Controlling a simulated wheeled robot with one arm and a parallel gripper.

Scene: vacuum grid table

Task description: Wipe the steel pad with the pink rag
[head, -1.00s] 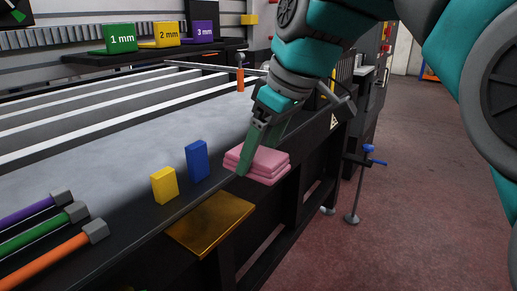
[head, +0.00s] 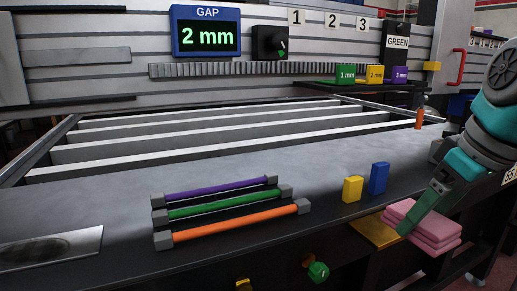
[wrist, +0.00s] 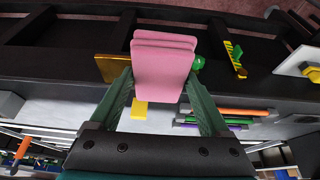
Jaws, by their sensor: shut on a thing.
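The pink rag (head: 425,228), a folded stack, is between the fingers of my gripper (head: 408,226) at the right of the head view. The rag also fills the upper middle of the wrist view (wrist: 163,65), with a finger on each side. My gripper is shut on it. The rag overlaps the right end of the gold plate in the head view; I cannot tell whether it is lifted clear. The steel pad (head: 75,240) lies at the front left of the table, with a dark smudge on it. My gripper is far to the right of the pad.
Purple, green and orange bars (head: 235,222) lie between pad and rag. A yellow block (head: 353,189) and a blue block (head: 379,178) stand near the gold plate (head: 372,232). A green knob (head: 318,271) sits below the front edge. A display (head: 206,33) reads 2 mm.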

